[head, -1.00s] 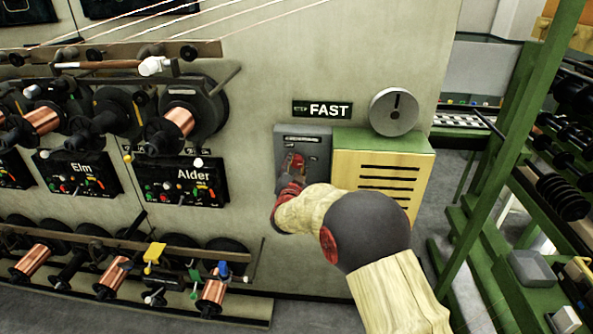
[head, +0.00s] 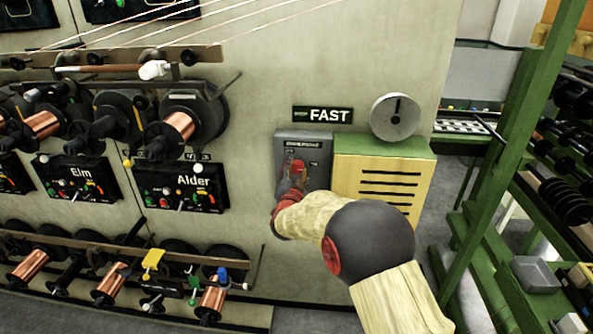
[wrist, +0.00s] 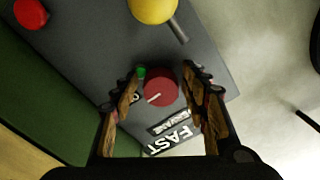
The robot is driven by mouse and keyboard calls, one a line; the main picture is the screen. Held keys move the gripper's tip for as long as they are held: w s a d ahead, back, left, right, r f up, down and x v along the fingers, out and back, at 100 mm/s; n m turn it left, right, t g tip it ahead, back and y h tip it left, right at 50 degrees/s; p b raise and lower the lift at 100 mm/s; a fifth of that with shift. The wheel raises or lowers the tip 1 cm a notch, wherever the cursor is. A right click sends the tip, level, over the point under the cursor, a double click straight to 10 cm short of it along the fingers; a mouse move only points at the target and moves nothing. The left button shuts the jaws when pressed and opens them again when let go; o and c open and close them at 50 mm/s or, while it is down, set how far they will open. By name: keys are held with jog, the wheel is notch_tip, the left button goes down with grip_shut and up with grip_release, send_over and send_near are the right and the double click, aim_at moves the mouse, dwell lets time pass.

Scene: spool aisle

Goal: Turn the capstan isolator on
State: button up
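A grey control box (head: 315,150) is on the wall below the FAST sign; its lettering is too small to read. In the wrist view its face (wrist: 85,60) carries a red round knob (wrist: 160,88) with a white pointer line angled to the lower left. I take this knob for the capstan isolator. A small green lamp (wrist: 140,72) is beside it. My gripper (wrist: 168,76) is open, its two fingers on either side of the knob with visible gaps. In the head view my gripper (head: 293,176) is at the box front, partly hiding it.
The face also has a red button (wrist: 30,14) and a yellow round part (wrist: 153,8) with a short rod. A yellow-fronted slotted cabinet (head: 380,185) adjoins on the right, with a round grey dial (head: 395,116) above. Spool racks with the Alder panel (head: 180,187) stand left.

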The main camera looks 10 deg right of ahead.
jog(key=shift+o, duration=0.6)
jog(key=shift+s, duration=0.1)
jog(key=v, duration=1.1)
jog(key=shift+s, duration=0.35)
jog(key=shift+a+r, duration=0.1)
jog(key=shift+a, duration=0.05)
